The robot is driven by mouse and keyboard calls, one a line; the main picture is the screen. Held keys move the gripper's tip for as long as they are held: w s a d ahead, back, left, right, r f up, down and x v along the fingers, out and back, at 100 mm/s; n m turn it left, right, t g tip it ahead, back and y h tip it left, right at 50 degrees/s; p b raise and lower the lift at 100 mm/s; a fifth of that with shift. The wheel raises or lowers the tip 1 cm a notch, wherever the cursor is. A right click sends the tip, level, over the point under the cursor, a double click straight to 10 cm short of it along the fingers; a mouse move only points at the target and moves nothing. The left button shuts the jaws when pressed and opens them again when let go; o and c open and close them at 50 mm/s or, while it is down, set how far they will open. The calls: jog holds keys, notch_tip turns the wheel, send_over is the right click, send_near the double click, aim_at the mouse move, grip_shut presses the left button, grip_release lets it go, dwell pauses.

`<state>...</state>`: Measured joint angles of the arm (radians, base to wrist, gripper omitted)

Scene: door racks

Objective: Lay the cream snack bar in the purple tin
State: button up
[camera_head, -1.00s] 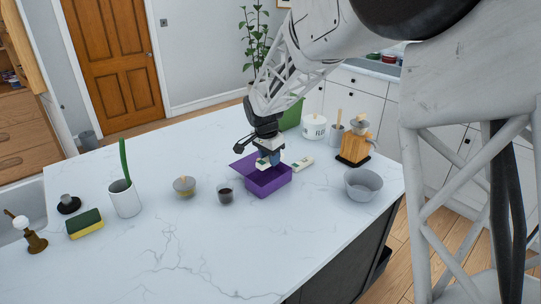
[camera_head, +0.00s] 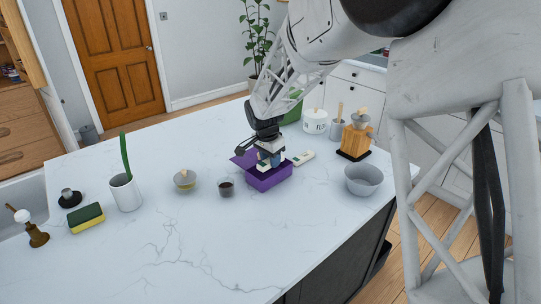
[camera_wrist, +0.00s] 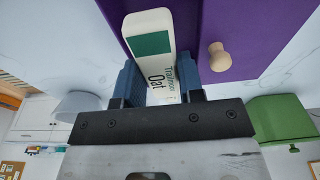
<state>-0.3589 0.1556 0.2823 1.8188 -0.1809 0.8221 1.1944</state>
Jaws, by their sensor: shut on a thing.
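The purple tin (camera_head: 270,181) stands on the counter, with a raised purple flap or lid (camera_head: 243,160) on its left side. My gripper (camera_head: 266,155) is over the tin, shut on the cream snack bar (camera_head: 263,167). In the wrist view the bar (camera_wrist: 151,42), cream with a green patch and lettering, is between the two blue fingers of my gripper (camera_wrist: 162,90). Its far end points towards a purple surface (camera_wrist: 240,25) with a wooden knob (camera_wrist: 219,56). In the head view my gripper hides part of the tin's inside, and I cannot tell if the bar touches it.
A dark cup (camera_head: 226,188) stands close on the left, a grey bowl (camera_head: 363,179) to the right. A green container (camera_head: 292,112) is behind. The front counter is clear.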

jog(key=shift+f, duration=0.3)
jog(key=o, duration=1.1)
jog(key=shift+c, duration=0.2)
jog(key=shift+r, duration=0.1)
jog(key=shift+s+a+r, duration=0.15)
jog(key=shift+r, duration=1.1)
jog(key=shift+s+a+r, duration=0.1)
jog(key=shift+s+r, duration=0.05)
jog(key=shift+r, duration=1.1)
jog(key=shift+s+a+r, duration=0.15)
jog(key=shift+r, duration=1.1)
